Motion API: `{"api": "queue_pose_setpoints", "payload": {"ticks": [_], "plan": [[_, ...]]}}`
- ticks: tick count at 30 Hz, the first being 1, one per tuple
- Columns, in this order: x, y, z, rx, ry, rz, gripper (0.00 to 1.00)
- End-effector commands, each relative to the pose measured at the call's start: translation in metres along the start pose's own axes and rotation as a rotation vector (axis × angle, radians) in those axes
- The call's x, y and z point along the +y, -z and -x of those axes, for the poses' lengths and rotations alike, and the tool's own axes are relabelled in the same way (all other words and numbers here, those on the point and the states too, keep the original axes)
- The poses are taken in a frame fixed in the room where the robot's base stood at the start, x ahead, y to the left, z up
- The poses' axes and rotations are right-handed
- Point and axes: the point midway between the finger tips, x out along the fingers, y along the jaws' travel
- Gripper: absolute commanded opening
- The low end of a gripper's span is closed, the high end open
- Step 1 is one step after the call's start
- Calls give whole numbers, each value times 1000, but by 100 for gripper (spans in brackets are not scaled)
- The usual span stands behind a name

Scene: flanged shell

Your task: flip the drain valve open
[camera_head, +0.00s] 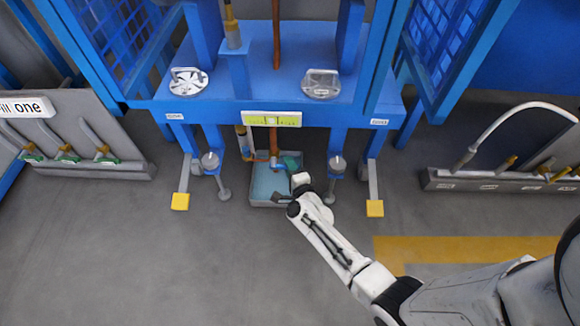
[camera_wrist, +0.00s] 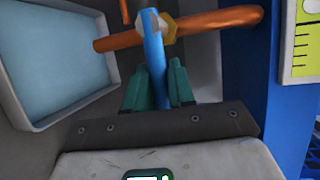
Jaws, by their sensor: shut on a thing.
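The drain valve's blue lever (camera_wrist: 153,55) stands in the middle of the wrist view, with its far end at a brass fitting (camera_wrist: 170,28) on an orange pipe (camera_wrist: 218,22). My gripper (camera_wrist: 158,76) has green fingers on either side of the lever and is shut on its near part. In the head view my gripper (camera_head: 290,163) is low under the blue frame, beside the orange pipe (camera_head: 274,146) and above a grey tray (camera_head: 257,203).
The tray with a pale blue inside shows at the left of the wrist view (camera_wrist: 28,118). A blue post (camera_wrist: 263,80) is close on the right. Open floor lies in front.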

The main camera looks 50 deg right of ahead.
Motion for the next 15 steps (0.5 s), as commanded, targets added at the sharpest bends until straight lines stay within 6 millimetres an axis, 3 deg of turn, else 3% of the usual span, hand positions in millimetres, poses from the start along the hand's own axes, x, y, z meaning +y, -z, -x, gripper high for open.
{"api": "queue_pose_setpoints", "payload": {"ticks": [15], "plan": [[-10,-2,2,12,-30,68,0]]}}
